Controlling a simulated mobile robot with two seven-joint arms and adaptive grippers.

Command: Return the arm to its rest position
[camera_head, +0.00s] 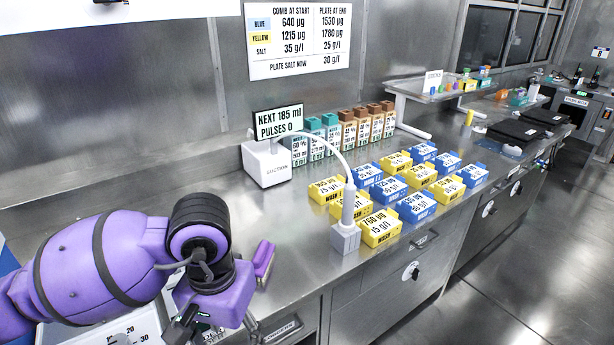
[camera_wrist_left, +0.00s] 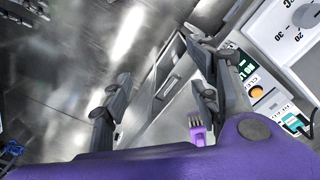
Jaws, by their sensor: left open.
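My left arm (camera_head: 110,265) is purple with black bands and reaches in from the lower left, bent down at a black wrist joint. My left gripper (camera_head: 218,328) hangs low by the front edge of the steel bench, partly cut off by the picture's lower edge. In the left wrist view its two dark fingers (camera_wrist_left: 157,65) stand wide apart with nothing between them. Below them show a drawer front and the floor. My right arm and gripper are not in view.
The elution device (camera_head: 267,163) has a curved hose ending in a nozzle block (camera_head: 345,238). Yellow and blue boxes (camera_head: 379,228) stand right of it. The bench front-centre is clear.

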